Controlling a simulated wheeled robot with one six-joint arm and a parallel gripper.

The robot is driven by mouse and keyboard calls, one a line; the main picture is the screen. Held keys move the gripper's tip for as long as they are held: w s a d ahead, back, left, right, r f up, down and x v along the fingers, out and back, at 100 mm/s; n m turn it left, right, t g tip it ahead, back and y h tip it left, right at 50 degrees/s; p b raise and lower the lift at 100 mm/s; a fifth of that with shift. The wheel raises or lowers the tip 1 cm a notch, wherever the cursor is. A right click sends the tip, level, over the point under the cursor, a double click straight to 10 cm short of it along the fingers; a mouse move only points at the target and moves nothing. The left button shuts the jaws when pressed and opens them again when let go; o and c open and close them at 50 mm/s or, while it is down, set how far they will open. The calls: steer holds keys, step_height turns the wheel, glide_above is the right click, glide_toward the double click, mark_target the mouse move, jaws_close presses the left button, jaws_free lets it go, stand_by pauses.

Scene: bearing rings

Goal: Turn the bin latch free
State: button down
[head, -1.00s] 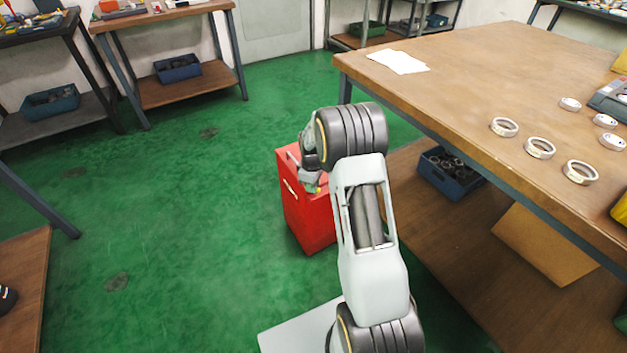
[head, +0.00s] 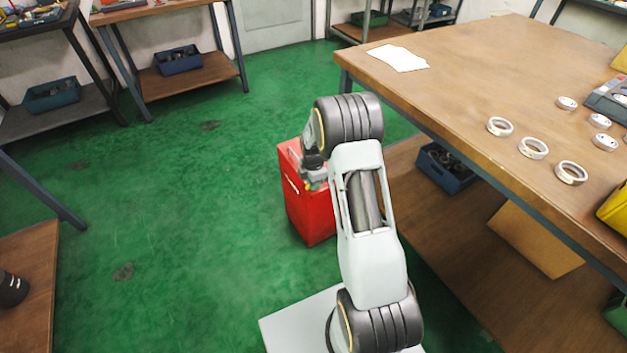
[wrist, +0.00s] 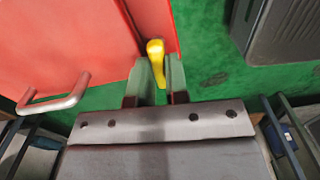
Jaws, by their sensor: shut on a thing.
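The red bin (head: 309,208) stands on the green floor beside the workbench, partly hidden behind my arm in the head view. In the wrist view its red face (wrist: 60,45) fills the upper left, with a metal bar handle (wrist: 55,103) on it. The yellow latch (wrist: 156,62) sits at the bin's edge. My gripper (wrist: 159,75) is shut on the latch, one finger on each side of it. In the head view my gripper (head: 316,184) is at the bin's upper front, and the grip itself is too small to make out.
The workbench (head: 450,75) on the right holds several bearing rings (head: 533,148) and white paper (head: 398,57). A blue crate (head: 445,168) sits on its lower shelf. Open green floor (head: 180,220) lies left of the bin.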

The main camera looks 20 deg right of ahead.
steer(key=shift+n, duration=0.7)
steer(key=c, duration=1.1)
jaws_free()
step_height(320, 180, up, 14)
steer(key=p, duration=0.3)
steer(key=shift+p, duration=0.35)
steer(key=shift+f, duration=0.1)
